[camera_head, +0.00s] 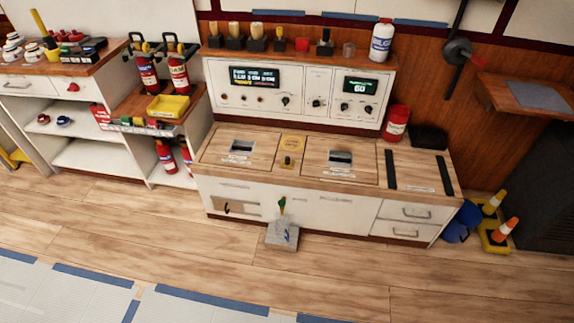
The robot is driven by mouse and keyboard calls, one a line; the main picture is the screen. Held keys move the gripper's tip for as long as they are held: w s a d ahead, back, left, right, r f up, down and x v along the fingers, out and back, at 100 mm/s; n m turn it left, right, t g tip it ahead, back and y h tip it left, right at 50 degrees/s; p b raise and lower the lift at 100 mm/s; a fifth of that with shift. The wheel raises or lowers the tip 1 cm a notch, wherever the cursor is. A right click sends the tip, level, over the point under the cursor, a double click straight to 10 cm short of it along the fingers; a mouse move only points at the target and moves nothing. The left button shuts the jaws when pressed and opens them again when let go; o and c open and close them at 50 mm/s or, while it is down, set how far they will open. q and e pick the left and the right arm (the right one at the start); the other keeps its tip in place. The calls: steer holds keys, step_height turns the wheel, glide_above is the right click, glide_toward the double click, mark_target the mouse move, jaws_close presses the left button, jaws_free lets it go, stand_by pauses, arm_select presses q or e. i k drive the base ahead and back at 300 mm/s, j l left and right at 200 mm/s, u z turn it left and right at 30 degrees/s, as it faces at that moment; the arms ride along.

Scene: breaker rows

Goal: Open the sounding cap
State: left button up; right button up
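I cannot tell for sure which thing is the sounding cap. A small grey block (283,237) stands on the wooden floor in front of the console, with a thin upright part topped in green (282,204) and a blue mark on it. The labels on these things are too small to read. Neither of my grippers is in view.
The white console (330,208) has drawers and a raised instrument panel (300,92). Shelves with fire extinguishers (180,75) and a yellow tray (168,105) stand left. A blue bucket (462,222) and orange-topped cones (505,229) stand right. The floor in front is largely clear.

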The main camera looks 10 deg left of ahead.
mark_target(286, 163)
steer(key=i+j, duration=0.7)
steer(key=j, duration=0.15)
